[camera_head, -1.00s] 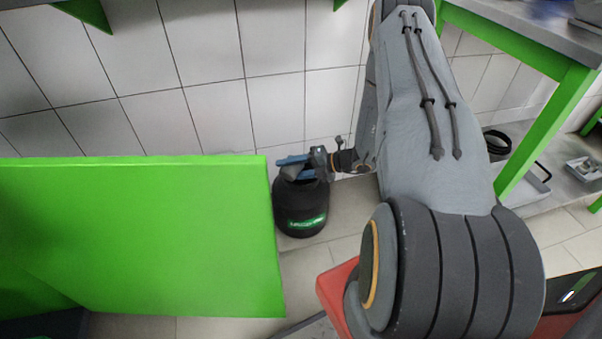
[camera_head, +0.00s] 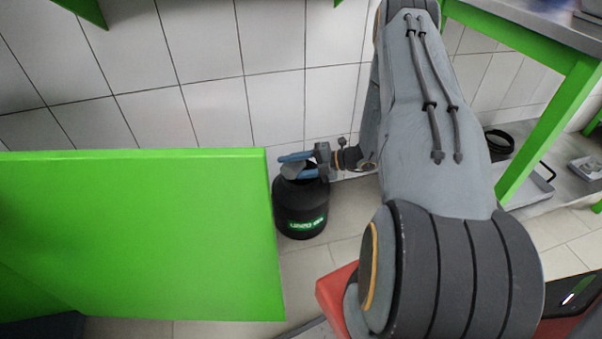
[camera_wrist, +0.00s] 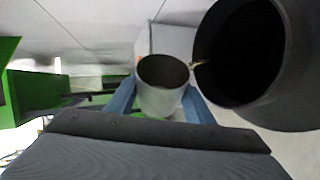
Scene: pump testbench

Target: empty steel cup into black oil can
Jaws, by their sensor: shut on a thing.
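The black oil can (camera_head: 302,212), with a green label, stands upright on the floor beside the green panel. Its wide dark mouth shows at the right of the wrist view (camera_wrist: 272,108). My gripper (camera_head: 294,162) is over the can's top, and its blue fingers (camera_wrist: 158,100) are shut on the steel cup (camera_wrist: 160,98). In the head view the cup (camera_head: 291,171) is small and partly hidden by the fingers. The cup is tilted relative to the can, with its rim beside the can's mouth. A small yellowish streak shows between them; I cannot tell how much liquid is in the cup.
A large green panel (camera_head: 140,235) stands close to the left of the can. A tiled wall (camera_head: 205,110) is behind it. A green-legged table (camera_head: 545,130) stands at the right, with a dark round container (camera_head: 499,142) and a tray (camera_head: 533,185) on its lower shelf.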

